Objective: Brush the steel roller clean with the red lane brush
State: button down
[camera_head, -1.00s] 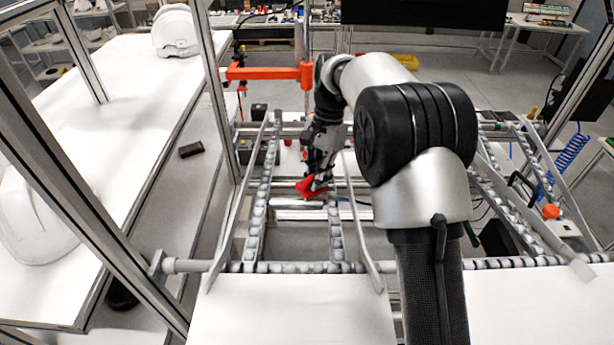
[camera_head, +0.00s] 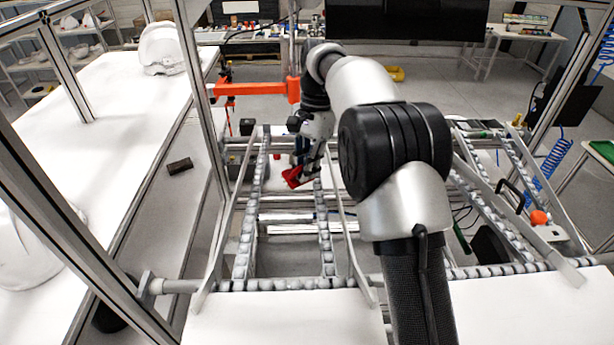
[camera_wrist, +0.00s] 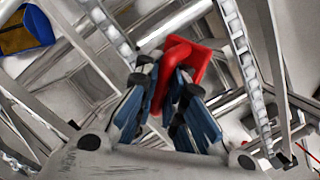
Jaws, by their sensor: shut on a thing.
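The red lane brush (camera_head: 292,178) is in my gripper (camera_head: 304,170), over the lane between the two left roller rails. In the wrist view the brush (camera_wrist: 202,58) shows as a red block with a red handle between the blue fingers of my gripper (camera_wrist: 163,85), which are shut on it. The steel roller (camera_head: 286,217) is a shiny bar lying across the lane, nearer the body camera than the brush. In the head view a gap shows between brush and roller. Whether the roller carries dirt is too small to tell.
Rails with small wheels (camera_head: 246,240) flank the lane. An orange clamp arm (camera_head: 255,89) stands behind left. White helmet shells (camera_head: 162,50) and a dark block (camera_head: 180,166) are at the left. A white panel (camera_head: 285,318) lies in front.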

jog(key=shift+v, duration=1.5)
jog(key=shift+w+a, duration=0.15)
jog(key=shift+w, duration=0.05)
